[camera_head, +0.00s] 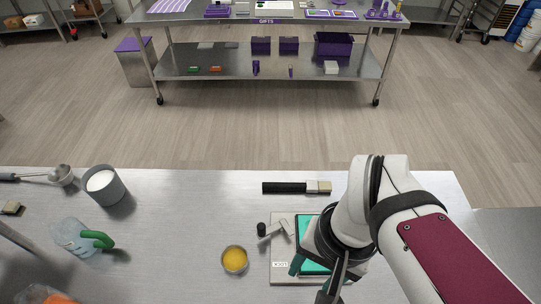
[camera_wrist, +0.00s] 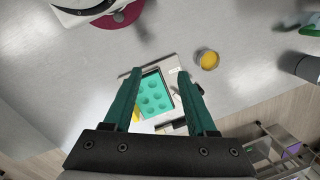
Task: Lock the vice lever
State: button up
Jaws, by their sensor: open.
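The vice lever (camera_head: 274,230) is a grey metal bar with a black knob at its left end, on the left side of a pale plate (camera_head: 280,248) labelled LOCK. A teal mould (camera_head: 307,238) sits on the plate, partly hidden by my arm. In the wrist view the mould (camera_wrist: 152,94) shows round cavities between my green fingers. The lever is hard to make out there, close to the right finger. My gripper (camera_wrist: 159,73) is open with nothing held, above the plate. In the head view my gripper (camera_head: 312,284) is partly hidden, right of and nearer than the lever.
A small bowl of yellow contents (camera_head: 234,261) stands left of the plate. A black-handled brush-like tool (camera_head: 290,188) lies behind it. A grey cup (camera_head: 104,186), a clear jug with a green handle (camera_head: 80,239) and a metal ladle (camera_head: 60,176) are at left. The bench between is clear.

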jog(key=w+a+n+h, duration=0.1)
jog(key=w+a, duration=0.3)
jog(key=w, duration=0.7)
jog(key=n, duration=0.1)
send_over(261, 226)
notch_tip(261, 226, down, 2)
jog(key=shift+h, duration=0.3)
notch_tip(261, 226, down, 16)
jog(key=shift+f, duration=0.2)
grip_shut()
